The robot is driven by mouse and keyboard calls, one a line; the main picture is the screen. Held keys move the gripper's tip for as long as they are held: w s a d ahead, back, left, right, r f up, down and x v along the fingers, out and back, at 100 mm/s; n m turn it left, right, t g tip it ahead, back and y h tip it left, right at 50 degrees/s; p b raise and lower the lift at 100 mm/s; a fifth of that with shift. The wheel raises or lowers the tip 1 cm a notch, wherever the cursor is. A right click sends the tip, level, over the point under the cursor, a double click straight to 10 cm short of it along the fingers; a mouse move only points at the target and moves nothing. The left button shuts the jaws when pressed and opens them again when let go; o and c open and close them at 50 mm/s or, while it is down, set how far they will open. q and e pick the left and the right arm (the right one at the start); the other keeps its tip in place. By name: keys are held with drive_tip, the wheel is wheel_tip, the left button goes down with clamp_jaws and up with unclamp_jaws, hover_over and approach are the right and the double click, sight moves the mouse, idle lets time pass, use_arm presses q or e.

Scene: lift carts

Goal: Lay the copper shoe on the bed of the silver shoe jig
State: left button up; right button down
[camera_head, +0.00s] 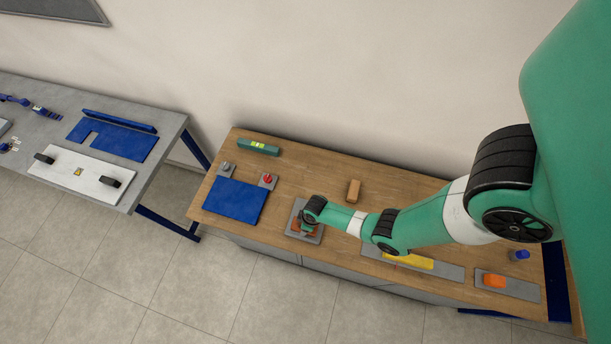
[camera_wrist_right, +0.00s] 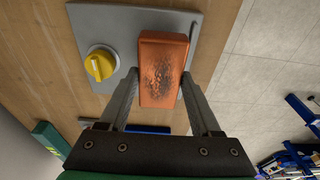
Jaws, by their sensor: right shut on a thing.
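The copper shoe (camera_wrist_right: 163,65) is an orange-brown block with a dark, worn patch on its face. My right gripper (camera_wrist_right: 161,88) is shut on it, one finger at each side. In the right wrist view the shoe is over a silver-grey plate with a yellow knob, which looks like the jig (camera_wrist_right: 100,22). The plate also shows in the head view (camera_head: 316,239), partly hidden by my right gripper (camera_head: 303,222). I cannot tell whether the shoe touches the plate. My left gripper is not in view.
On the wooden bench, a blue plate (camera_head: 235,201) and a red knob (camera_head: 268,179) are left of the jig. A wooden block (camera_head: 353,190) is behind it. A yellow piece (camera_head: 408,262) and an orange block (camera_head: 494,281) are to the right. A grey table (camera_head: 165,131) stands at left.

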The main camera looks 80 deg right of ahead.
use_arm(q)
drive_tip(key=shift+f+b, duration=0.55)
use_arm(e)
drive_tip(key=shift+w+f, duration=0.1)
drive_tip(key=shift+f, duration=0.45)
unclamp_jaws()
drive_tip(key=shift+d, duration=0.1)
